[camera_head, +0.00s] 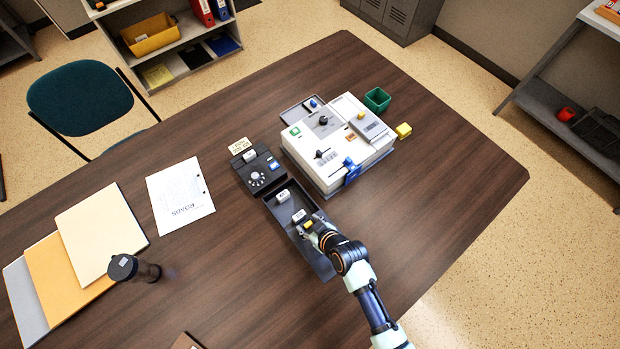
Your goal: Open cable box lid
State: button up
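A long dark grey box (276,211) lies on the table in front of a black unit with a dial (258,172). A small white block (283,196) and another white block (300,215) show within the box's outline, with a small yellow piece (308,223) beside the second. I cannot tell which part is the cable box lid. My gripper (313,226) is over the right side of the grey box, close to the yellow piece. Its fingers are too small and partly hidden to show whether they are open or touching anything. My wrist hides part of the box's right side.
A white equipment unit (305,166) with switches and a blue clamp (351,169) stands behind the box. A green bin (377,99) and yellow block (403,131) are farther back. The table's right is clear.

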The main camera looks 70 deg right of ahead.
jog(key=v, duration=1.2)
dwell(0.4)
